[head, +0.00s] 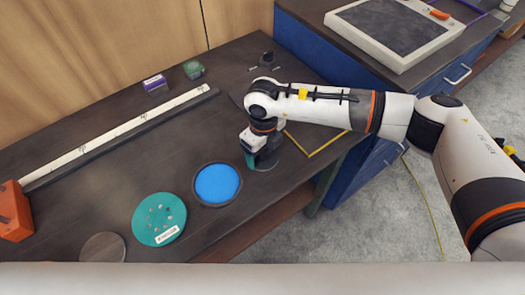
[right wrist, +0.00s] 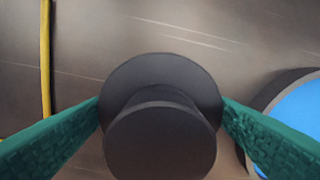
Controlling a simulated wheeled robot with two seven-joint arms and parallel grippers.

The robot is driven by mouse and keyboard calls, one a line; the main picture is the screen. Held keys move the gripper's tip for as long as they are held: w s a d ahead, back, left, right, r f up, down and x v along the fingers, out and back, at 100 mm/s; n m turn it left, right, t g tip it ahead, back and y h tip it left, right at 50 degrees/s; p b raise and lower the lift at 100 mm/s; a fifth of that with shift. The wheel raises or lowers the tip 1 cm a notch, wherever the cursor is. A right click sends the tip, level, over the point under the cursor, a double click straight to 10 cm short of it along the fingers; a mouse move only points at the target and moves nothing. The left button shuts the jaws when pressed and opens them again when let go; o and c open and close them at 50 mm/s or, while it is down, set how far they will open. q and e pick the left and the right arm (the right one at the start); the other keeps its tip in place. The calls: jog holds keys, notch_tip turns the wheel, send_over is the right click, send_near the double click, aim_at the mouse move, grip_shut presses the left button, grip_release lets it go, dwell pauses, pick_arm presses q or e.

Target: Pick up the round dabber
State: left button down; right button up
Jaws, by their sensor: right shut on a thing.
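The round dabber (right wrist: 160,140) is a dark grey knob on a wider round base, seen from above in the right wrist view. In the head view it shows in part (head: 266,160), standing at the dark worktop's front edge, half hidden by my wrist. My right gripper (right wrist: 160,108) has its green pads on both sides of the dabber, shut on it; it also shows in the head view (head: 255,150). I cannot tell whether the dabber is clear of the worktop. My left gripper is not in view.
A round dark tray with a blue pad (head: 217,184) lies left of the dabber. Further left are a teal flange disc (head: 159,219) and a dark disc (head: 103,247). A yellow frame (head: 322,146) lies right. A long white rule (head: 120,132) lies behind.

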jog(key=shift+r, duration=0.15)
notch_tip(320, 180, up, 10)
jog(key=shift+f+b, duration=0.1)
jog(key=shift+b, duration=1.15)
